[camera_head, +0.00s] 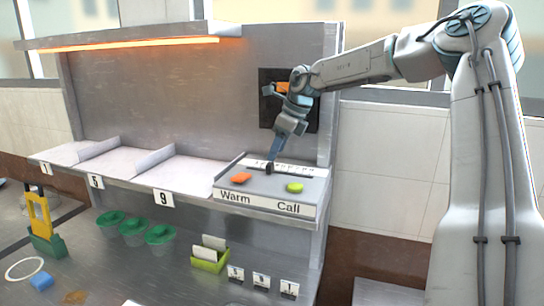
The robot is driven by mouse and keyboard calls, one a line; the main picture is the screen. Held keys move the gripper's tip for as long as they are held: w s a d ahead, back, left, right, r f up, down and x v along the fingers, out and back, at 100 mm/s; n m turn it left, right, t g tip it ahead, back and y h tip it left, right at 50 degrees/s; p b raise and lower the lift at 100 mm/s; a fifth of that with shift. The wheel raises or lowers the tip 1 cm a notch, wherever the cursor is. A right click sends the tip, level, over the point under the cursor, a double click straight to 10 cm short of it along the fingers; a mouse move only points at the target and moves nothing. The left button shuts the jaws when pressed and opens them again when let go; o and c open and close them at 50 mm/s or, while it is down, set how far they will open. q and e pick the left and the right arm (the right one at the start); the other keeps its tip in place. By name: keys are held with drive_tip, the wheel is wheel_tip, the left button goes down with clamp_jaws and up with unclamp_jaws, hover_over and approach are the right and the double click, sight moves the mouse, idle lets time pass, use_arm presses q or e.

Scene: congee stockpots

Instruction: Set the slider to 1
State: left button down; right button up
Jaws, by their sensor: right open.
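The grey control box (215,190) sits on the right end of the counter shelf, with "Warm" and "Call" on its front. A white strip with small marks (300,171), too small to read, runs along the back of its top. A dark piece (269,168), seemingly the slider knob, shows at the strip's left part. My right gripper (272,158) reaches down from above with its fingertips at this dark piece. It is open; I cannot tell whether it touches the knob. My left gripper is out of view.
An orange button (241,178) and a green button (295,188) lie in front of the strip. A black panel (311,115) is on the wall behind my wrist. Numbered bays (182,172) stand left of the box; green cups (160,234) and number cards (262,280) are below.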

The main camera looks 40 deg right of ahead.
sight(271, 163)
drive_tip(key=p+x, duration=0.1)
drive_tip(key=x, duration=0.3)
drive_tip(key=shift+w+d+f, duration=0.1)
drive_tip(key=shift+w+d, duration=0.05)
drive_tip(key=shift+w, duration=0.05)
drive_tip(key=shift+f, duration=0.35)
